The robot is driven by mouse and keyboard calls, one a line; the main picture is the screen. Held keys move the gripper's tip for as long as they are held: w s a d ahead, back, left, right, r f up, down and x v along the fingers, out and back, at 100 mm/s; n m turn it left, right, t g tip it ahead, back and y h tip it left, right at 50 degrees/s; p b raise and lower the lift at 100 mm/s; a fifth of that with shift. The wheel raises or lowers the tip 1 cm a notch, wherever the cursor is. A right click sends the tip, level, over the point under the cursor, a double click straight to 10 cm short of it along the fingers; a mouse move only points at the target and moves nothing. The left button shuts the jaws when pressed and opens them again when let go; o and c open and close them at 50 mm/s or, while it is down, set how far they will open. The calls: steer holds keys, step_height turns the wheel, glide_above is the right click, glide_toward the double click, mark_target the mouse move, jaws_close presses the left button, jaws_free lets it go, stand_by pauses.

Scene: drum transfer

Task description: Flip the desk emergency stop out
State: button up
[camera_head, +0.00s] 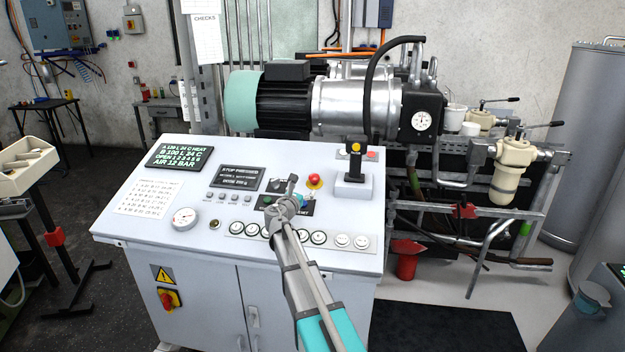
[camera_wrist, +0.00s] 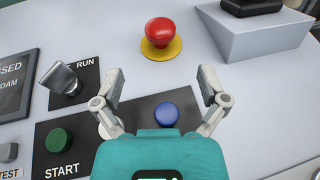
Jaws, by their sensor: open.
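The desk emergency stop is a red mushroom button on a yellow disc. It stands on the sloped white desk top, just left of the joystick box, in the head view (camera_head: 315,181). In the wrist view it is at the top middle (camera_wrist: 160,32), beyond and between my fingertips. My gripper (camera_wrist: 160,88) is open and empty, with its fingers apart and not touching the button. In the head view my gripper (camera_head: 285,200) is over the control panel, left of and nearer than the button. Whether the button is pressed in cannot be told from its shape.
A joystick box (camera_head: 352,187) stands right of the button. A key or lever switch (camera_wrist: 64,80), a green START button (camera_wrist: 60,140) and a blue button (camera_wrist: 167,114) lie near my fingers. A small display (camera_head: 238,178) reads STOP PRESSED. A row of round gauges or buttons (camera_head: 340,240) lines the front.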

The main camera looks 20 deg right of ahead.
mark_target(313, 177)
steer(key=x, duration=0.9)
steer(key=shift+w+d, duration=0.2)
steer(key=shift+d, duration=0.05)
jaws_close()
steer(key=shift+s+a+r+p, duration=0.15)
steer(key=shift+r+p, duration=0.5)
steer(key=shift+p, duration=0.1)
steer(key=shift+f, duration=0.1)
jaws_free()
steer(key=shift+s, duration=0.1)
